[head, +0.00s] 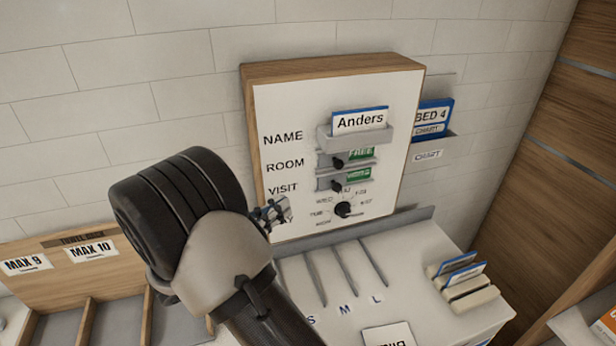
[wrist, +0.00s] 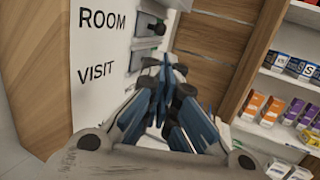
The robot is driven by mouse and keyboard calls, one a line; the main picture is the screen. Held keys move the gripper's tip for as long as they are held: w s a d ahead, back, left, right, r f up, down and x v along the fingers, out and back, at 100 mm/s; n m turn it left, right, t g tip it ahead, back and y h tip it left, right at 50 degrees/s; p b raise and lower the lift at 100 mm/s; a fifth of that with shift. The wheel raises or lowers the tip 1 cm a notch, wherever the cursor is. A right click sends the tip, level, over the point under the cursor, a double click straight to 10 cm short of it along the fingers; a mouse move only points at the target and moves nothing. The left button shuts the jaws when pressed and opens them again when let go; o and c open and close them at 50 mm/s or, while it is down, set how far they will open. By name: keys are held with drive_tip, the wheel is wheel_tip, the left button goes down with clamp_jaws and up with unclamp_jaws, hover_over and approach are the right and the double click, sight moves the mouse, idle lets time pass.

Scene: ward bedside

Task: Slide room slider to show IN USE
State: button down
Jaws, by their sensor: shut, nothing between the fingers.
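The room slider (head: 338,163) is a black knob on a rail beside the word ROOM on the white board (head: 290,115). The knob sits at the left, and a green label reading FREE (head: 361,154) shows to its right. In the wrist view the ROOM slider's knob (wrist: 158,27) shows at the top. A similar VISIT slider (head: 338,185) lies below, also with green showing. My gripper (head: 272,212) is shut and empty, in front of the board's lower left part, below the VISIT word and left of the sliders. I cannot tell whether it touches the board.
A card reading Anders (head: 360,120) stands in the NAME holder. A round dial (head: 343,209) is below the sliders. A BED 4 chart holder (head: 433,115) hangs to the right. A slotted white counter (head: 415,260) lies below, and a wooden divided rack (head: 90,275) stands at left.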

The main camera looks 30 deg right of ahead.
drive_tip(key=shift+w+d, duration=0.1)
idle(0.3)
drive_tip(key=w+d+r, duration=0.1)
drive_tip(key=d+r, duration=0.1)
drive_tip(key=d, duration=1.1)
drive_tip(key=shift+w+d, duration=0.25)
drive_tip(key=shift+w, duration=0.05)
drive_tip(key=s+d, duration=0.2)
drive_tip(key=d, duration=0.5)
drive_tip(key=shift+d, duration=0.4)
drive_tip(key=s+a+f, duration=0.1)
drive_tip(key=a+f, duration=0.1)
drive_tip(key=a, duration=1.1)
drive_tip(key=shift+s+a, duration=0.3)
drive_tip(key=shift+a, duration=0.05)
